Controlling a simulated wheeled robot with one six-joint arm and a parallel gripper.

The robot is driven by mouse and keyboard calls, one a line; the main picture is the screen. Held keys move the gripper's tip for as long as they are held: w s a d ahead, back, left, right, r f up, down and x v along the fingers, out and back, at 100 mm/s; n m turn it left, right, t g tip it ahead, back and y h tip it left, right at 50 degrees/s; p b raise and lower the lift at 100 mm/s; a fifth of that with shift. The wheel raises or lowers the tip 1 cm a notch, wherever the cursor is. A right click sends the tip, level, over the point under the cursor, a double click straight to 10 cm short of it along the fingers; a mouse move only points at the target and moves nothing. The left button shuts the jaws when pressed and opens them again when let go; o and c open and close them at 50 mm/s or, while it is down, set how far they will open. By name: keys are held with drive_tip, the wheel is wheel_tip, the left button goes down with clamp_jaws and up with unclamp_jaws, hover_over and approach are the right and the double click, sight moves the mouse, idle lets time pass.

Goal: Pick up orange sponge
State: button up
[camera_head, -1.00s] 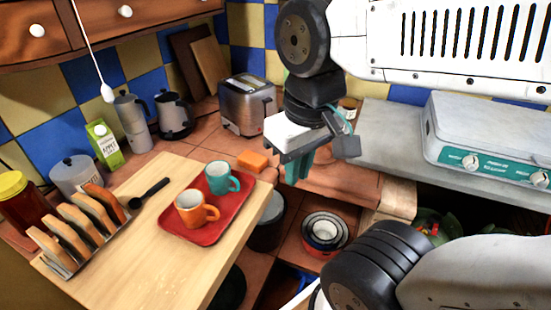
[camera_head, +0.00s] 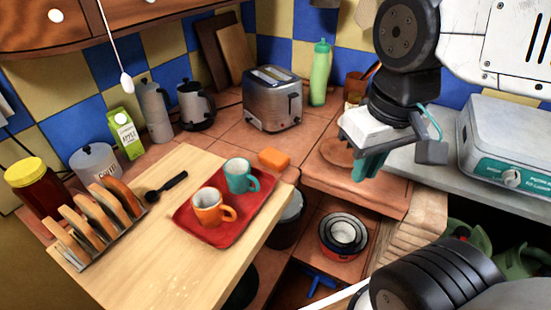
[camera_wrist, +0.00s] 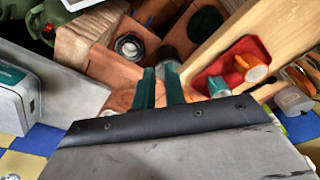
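The orange sponge (camera_head: 274,158) lies flat on the brown tiled counter in the head view, between the toaster and the red tray. My gripper (camera_head: 366,168) hangs above the counter to the right of the sponge, clearly apart from it. Its two green fingers point down. In the wrist view my gripper (camera_wrist: 160,76) shows a gap between the fingers with nothing held. I cannot make out the sponge in the wrist view.
A red tray (camera_head: 193,226) with an orange mug (camera_head: 209,208) and a teal mug (camera_head: 240,176) sits on a wooden board (camera_head: 150,270). A toaster (camera_head: 272,100) and green bottle (camera_head: 320,75) stand behind. Nested bowls (camera_head: 343,235) are on a lower shelf.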

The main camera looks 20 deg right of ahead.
drive_tip(key=o, duration=0.8)
drive_tip(key=shift+f, duration=0.15)
drive_tip(key=o, duration=0.6)
drive_tip(key=shift+w+a+f+g, duration=0.1)
drive_tip(key=shift+w+f+g, duration=0.65)
drive_tip(key=shift+w, duration=0.1)
drive_tip(key=n+t, duration=0.1)
drive_tip(key=n, duration=0.4)
hover_over(274, 155)
drive_tip(key=s, duration=0.2)
drive_tip(key=shift+y, duration=0.4)
drive_tip(key=f, duration=1.2)
drive_tip(key=shift+w+d, duration=0.25)
drive_tip(key=shift+d, duration=0.05)
drive_tip(key=shift+w+n+t, duration=0.15)
drive_tip(key=shift+n+t, duration=0.2)
drive_tip(key=shift+n, duration=0.05)
drive_tip(key=shift+w+a+f, duration=0.1)
drive_tip(key=shift+w+f, duration=0.05)
drive_tip(key=shift+f, duration=1.1)
drive_tip(key=shift+w+a+f, duration=0.1)
drive_tip(key=shift+w+f, duration=0.1)
drive_tip(key=shift+f, duration=1.1)
drive_tip(key=shift+w+a+f, duration=0.1)
drive_tip(key=shift+w+f, duration=0.05)
drive_tip(key=shift+f, duration=1.1)
